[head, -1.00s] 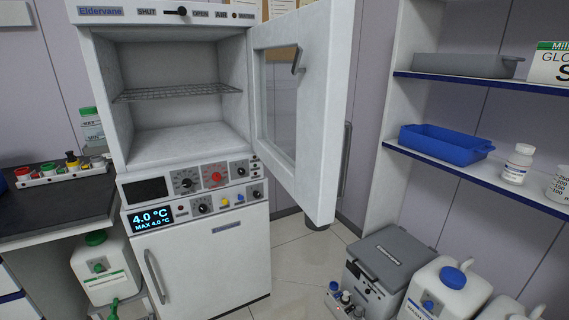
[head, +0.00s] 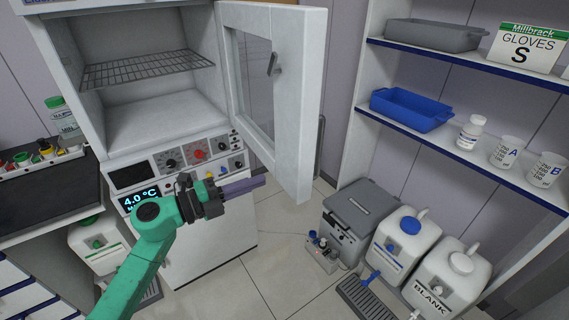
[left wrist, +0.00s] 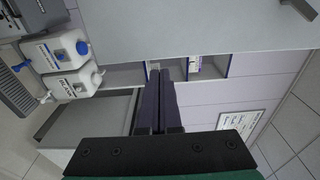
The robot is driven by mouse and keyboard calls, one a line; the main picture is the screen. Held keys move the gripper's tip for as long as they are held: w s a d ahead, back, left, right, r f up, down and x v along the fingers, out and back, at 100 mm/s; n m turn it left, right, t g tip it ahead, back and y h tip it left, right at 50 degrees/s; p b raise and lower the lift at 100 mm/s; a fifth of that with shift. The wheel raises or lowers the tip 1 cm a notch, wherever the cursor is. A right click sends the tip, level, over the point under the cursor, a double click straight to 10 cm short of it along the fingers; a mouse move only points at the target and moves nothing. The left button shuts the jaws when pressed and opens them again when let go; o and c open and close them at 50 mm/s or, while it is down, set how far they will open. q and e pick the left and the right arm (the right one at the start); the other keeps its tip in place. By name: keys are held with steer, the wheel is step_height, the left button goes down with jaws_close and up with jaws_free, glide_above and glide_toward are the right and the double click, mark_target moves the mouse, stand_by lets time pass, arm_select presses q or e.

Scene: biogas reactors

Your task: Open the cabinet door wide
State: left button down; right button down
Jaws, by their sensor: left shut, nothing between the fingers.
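The upper cabinet (head: 160,118) is white, with a wire shelf (head: 145,68) inside. Its thick white door (head: 306,120) stands open on the right, swung out toward me, with a window and a dark latch handle (head: 274,64) on its face. My left gripper (head: 264,181) is shut and empty, in front of the control panel. Its fingers point right toward the door's lower edge; I cannot tell whether they touch. In the left wrist view the shut fingers (left wrist: 161,75) lie below a large pale panel (left wrist: 200,25), which appears to be the door. My right gripper is not in view.
A shelf unit (head: 349,140) with a blue tray (head: 412,108) stands to the right. A grey box (head: 362,215) and white canisters (head: 447,270) stand on the floor below it. A dark bench (head: 45,205) is at the left. Floor between is partly free.

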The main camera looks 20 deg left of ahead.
mark_target(296, 168)
arm_select(q)
steer(key=p+x, duration=0.2)
steer(key=x, duration=0.5)
steer(key=shift+w+d+r+p, duration=0.1)
steer(key=shift+w+d+p, duration=0.2)
steer(key=shift+p, duration=0.1)
steer(key=shift+w+d, duration=0.1)
steer(key=shift+d, duration=0.05)
